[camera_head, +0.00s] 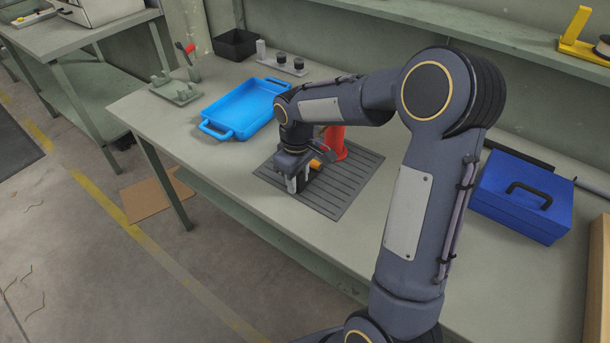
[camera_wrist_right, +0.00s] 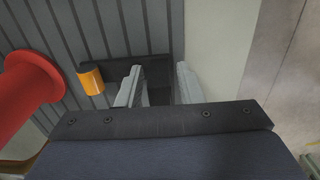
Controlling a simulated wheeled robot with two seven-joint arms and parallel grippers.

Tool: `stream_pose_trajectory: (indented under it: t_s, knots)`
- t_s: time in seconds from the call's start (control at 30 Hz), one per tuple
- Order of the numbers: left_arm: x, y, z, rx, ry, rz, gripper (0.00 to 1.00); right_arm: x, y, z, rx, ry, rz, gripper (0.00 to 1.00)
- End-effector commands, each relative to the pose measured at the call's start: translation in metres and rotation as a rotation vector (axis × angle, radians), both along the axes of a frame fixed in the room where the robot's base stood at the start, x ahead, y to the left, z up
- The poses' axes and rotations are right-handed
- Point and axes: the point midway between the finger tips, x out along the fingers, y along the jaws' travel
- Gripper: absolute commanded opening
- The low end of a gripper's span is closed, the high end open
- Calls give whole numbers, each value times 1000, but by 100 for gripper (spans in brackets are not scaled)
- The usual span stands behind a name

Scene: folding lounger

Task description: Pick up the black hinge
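The black hinge (camera_wrist_right: 117,75) is a dark block on the grey ribbed mat in the right wrist view, with an orange cylinder (camera_wrist_right: 91,81) at its left end. My right gripper (camera_wrist_right: 158,68) is open, with one finger in front of the block and the other just past its right end. I cannot tell whether either finger touches it. In the head view my right gripper (camera_head: 298,183) points down low over the mat, and its body and arm hide most of the hinge. The orange cylinder (camera_head: 315,164) shows beside it. My left gripper is not in view.
A red flanged cylinder (camera_wrist_right: 30,92) stands close to the gripper on the ribbed mat (camera_head: 340,192). A blue tray (camera_head: 243,107) lies to the left, with grey fixtures (camera_head: 177,92) beyond it. A blue toolbox (camera_head: 522,198) stands at right. The workbench's front edge is near.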

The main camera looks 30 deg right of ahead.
Motion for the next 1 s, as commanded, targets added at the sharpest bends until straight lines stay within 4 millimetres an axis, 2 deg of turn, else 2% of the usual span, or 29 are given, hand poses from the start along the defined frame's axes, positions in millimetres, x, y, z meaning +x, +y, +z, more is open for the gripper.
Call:
stream_pose_trajectory:
  t_s: [0.03, 0.23, 0.67, 0.87, 1.0]
  knots:
    - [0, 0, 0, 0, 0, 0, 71, 0, 0, 0, 0, 0, 0, 27]
    - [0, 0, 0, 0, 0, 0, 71, 0, 0, 0, 0, 0, 0, 0]
    - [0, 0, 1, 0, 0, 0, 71, 0, 0, 7, -1, -1, 0, 0]
    - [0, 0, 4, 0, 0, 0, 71, 1, 0, 33, -1, -6, 0, 0]
    - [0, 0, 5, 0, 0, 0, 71, -7, 17, 54, 0, -6, 5, 0]
